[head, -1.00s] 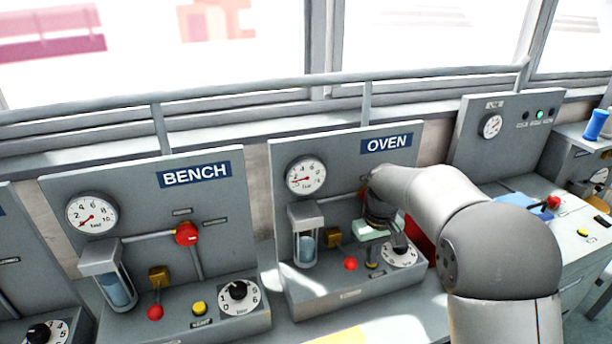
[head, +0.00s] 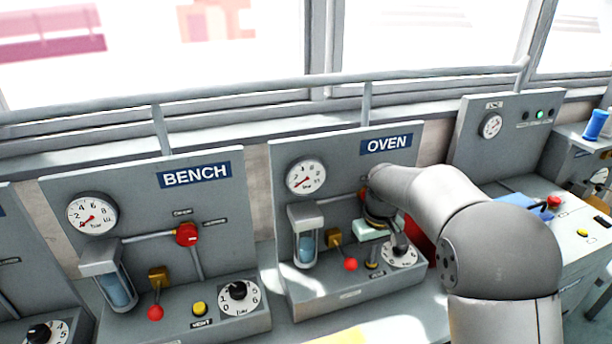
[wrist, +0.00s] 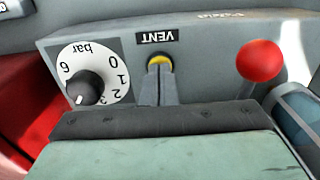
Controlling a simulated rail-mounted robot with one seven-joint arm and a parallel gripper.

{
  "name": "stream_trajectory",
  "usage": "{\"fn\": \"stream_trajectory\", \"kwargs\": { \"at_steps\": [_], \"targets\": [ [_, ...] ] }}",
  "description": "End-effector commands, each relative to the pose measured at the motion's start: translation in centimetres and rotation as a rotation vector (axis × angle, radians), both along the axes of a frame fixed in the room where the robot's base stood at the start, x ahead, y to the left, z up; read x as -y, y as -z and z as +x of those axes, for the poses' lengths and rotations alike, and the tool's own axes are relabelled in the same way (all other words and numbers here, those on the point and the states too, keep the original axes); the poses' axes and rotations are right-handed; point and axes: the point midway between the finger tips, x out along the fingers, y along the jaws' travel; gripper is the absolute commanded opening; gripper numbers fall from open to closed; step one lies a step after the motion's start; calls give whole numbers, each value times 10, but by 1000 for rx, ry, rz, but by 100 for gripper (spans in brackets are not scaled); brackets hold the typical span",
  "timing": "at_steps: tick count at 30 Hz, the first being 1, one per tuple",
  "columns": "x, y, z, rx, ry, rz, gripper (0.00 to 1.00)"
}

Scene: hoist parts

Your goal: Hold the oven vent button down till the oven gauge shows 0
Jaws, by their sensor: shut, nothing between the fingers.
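The oven panel (head: 345,150) has a round white gauge (head: 306,176). Its needle points down and left, at or close to 0. My gripper (head: 372,262) reaches down at the oven panel's lower ledge. In the wrist view its two fingers (wrist: 158,82) are shut together with nothing between them. Their tips are at the yellow vent button (wrist: 160,61), under the VENT label, and cover part of it. They seem to rest on the button; how far it is pressed is hard to see.
Beside the vent button are a pressure dial (wrist: 96,74) with a black knob and a red ball-ended lever (wrist: 261,61). The bench panel (head: 130,170) stands to the left with its own gauge and yellow button. A rail (head: 260,88) runs behind the panels.

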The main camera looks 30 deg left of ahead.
Motion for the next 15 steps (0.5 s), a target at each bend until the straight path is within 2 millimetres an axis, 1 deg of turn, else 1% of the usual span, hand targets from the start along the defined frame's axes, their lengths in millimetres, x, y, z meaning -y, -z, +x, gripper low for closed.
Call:
{"fn": "stream_trajectory", "kwargs": {
  "at_steps": [15],
  "targets": [
    [0, -43, 0, 1, 0, 1, 0]
  ]
}}
